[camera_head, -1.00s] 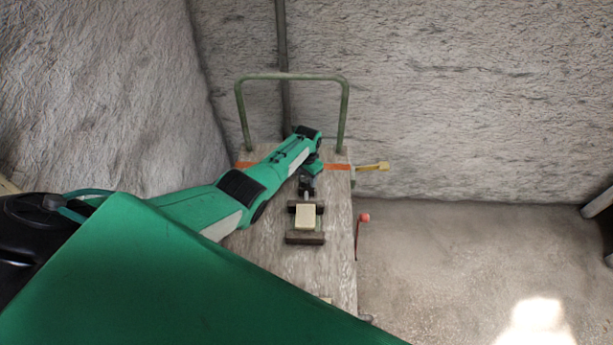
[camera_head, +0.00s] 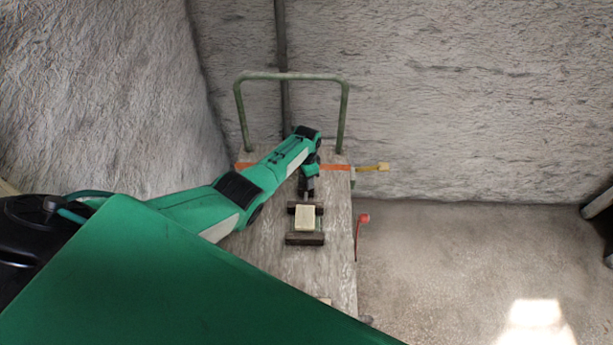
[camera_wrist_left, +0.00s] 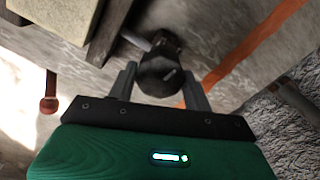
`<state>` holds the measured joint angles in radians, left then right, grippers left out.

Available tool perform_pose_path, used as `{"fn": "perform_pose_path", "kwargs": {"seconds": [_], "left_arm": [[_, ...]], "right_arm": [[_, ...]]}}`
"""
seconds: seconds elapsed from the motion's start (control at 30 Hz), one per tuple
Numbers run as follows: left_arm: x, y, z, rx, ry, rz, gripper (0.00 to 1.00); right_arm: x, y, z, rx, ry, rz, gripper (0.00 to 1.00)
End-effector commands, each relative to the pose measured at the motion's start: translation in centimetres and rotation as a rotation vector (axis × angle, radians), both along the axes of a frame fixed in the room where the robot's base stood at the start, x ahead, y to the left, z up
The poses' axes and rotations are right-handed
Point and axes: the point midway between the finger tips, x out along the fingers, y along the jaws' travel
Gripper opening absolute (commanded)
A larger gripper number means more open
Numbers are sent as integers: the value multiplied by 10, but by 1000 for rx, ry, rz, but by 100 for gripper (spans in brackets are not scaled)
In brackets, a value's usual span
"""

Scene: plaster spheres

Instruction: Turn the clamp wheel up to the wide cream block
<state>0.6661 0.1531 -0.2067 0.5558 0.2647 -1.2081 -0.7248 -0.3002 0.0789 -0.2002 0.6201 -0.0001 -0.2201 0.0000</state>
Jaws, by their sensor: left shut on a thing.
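The wide cream block (camera_head: 304,216) sits between the two dark jaws of the clamp (camera_head: 304,239) on the cart top. The block also shows at the top left of the left wrist view (camera_wrist_left: 62,16), beside a dark jaw (camera_wrist_left: 108,34). My left gripper (camera_head: 307,186) is at the far end of the clamp. In the left wrist view its fingers (camera_wrist_left: 158,82) are shut on the dark clamp wheel (camera_wrist_left: 160,70), one on each side. A metal screw runs from the wheel towards the jaw. Whether the near jaw touches the block is too small to tell.
The clamp stands on a worn board (camera_head: 270,262) with a green handle frame (camera_head: 292,76) at its far end. An orange strap (camera_head: 335,167) crosses the board behind the gripper. A red-ended piece (camera_head: 364,218) sticks up at the right edge. Open floor lies to the right.

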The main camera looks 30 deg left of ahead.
Motion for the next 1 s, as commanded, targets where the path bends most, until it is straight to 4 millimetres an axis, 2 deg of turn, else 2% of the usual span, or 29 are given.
{"fn": "perform_pose_path", "kwargs": {"seconds": [0.83, 0.87, 0.97, 1.0], "left_arm": [[0, 2, 0, 3, 2, 1, 28], [0, 2, 0, 3, 2, 1, 52], [0, 1, 0, 3, 2, 1, 71], [0, 1, 0, 2, 1, 1, 71]], "right_arm": [[0, -3, 0, -3, -1, 1, 88], [0, -2, 0, -3, -1, 1, 88], [0, -2, 0, -2, 0, 1, 88], [0, -2, 0, -2, 0, 1, 88]]}}
